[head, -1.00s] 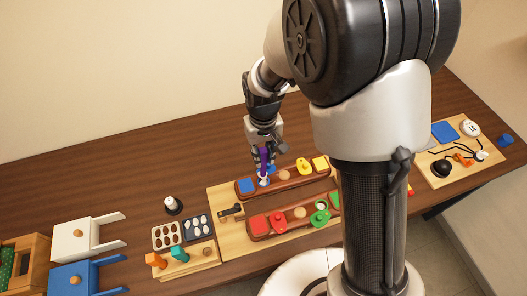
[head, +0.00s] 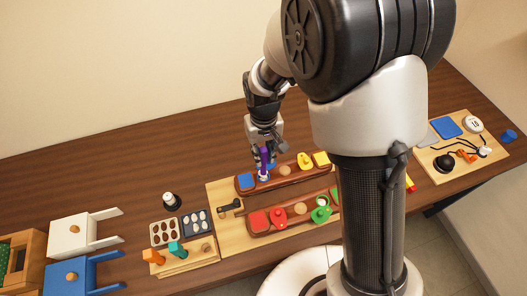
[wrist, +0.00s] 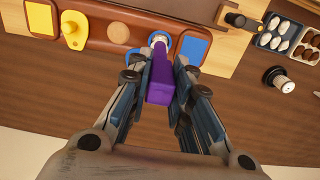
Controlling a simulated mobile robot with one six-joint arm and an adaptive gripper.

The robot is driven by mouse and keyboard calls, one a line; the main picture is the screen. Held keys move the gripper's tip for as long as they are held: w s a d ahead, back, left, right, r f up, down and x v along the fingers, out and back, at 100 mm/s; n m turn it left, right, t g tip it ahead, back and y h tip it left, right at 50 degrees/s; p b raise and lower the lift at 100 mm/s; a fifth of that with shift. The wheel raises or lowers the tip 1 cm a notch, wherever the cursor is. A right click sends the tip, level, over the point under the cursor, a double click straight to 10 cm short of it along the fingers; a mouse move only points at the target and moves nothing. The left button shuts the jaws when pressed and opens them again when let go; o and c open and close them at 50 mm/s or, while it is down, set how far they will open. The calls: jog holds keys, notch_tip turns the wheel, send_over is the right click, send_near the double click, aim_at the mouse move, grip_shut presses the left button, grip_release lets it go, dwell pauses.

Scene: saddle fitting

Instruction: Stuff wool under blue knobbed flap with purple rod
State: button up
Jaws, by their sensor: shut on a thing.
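My gripper (wrist: 160,88) is shut on the purple rod (wrist: 159,82), which also shows in the head view (head: 264,158). The rod's far end points at a round blue piece (wrist: 154,53) on the reddish-brown strip (wrist: 130,10). A small white thing (wrist: 158,37), perhaps the wool, shows at the rod's end within the blue round; it also shows in the head view (head: 263,178). I cannot tell whether it lies under the blue flap. The blue piece is partly hidden by the rod, and its knob cannot be made out.
A blue square (wrist: 193,46) and a yellow knobbed piece (wrist: 74,32) flank the blue round on the strip. A second strip with red and green pieces (head: 260,221) lies nearer. A tray of white pebbles (head: 197,221) stands left. My arm hides part of the table.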

aim_at(264, 160)
jog(key=shift+f+b, duration=1.25)
jog(key=shift+f, duration=0.5)
dwell(0.8)
jog(key=shift+r, duration=0.1)
